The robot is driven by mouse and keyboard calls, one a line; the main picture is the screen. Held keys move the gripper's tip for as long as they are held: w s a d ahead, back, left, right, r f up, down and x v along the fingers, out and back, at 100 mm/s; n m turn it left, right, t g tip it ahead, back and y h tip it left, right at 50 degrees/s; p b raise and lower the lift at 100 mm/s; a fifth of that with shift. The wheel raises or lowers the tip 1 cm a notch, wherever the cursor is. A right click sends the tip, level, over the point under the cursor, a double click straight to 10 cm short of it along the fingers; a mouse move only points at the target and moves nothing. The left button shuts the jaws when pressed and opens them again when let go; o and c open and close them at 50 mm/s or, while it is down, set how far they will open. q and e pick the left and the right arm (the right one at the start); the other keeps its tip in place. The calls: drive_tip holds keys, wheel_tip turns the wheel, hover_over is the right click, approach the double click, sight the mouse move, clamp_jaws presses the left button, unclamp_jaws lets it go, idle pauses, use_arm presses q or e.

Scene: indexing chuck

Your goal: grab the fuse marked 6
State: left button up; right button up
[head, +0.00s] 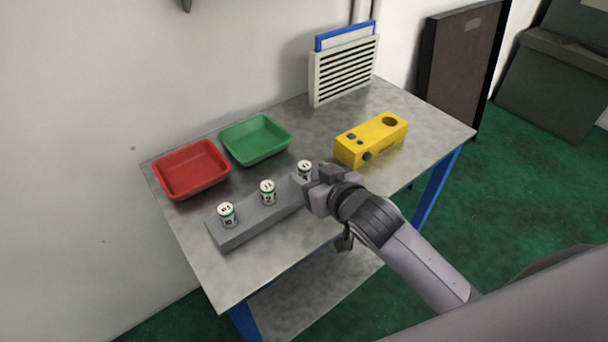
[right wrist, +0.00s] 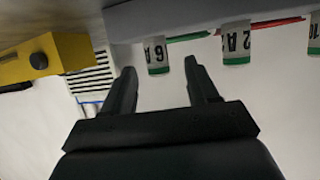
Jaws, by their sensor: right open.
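The fuse marked 6 (right wrist: 157,54) is a white cylinder with a green band, upside down in the right wrist view. It stands upright in the grey block (head: 240,232). In the head view this fuse (head: 304,168) is at the block's right end, partly hidden by my right gripper (head: 314,182). My right gripper (right wrist: 160,72) is open and empty; in the right wrist view the fuse shows between and just beyond its fingertips, with gaps on both sides. A fuse marked 2 (head: 267,192) and one marked 10 (head: 228,214) stand further left. My left gripper is not seen.
A red tray (head: 190,183) and a green tray (head: 256,158) lie behind the block. A yellow device (head: 372,138) stands to the right of the gripper, and a grey vented unit (head: 343,73) is at the back. The table (head: 270,268) is clear in front of the block.

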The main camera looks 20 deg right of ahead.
sight(308, 172)
drive_tip(key=shift+x, duration=2.15)
drive_tip(key=shift+d, duration=0.15)
drive_tip(key=c, duration=1)
drive_tip(key=shift+c, duration=0.2)
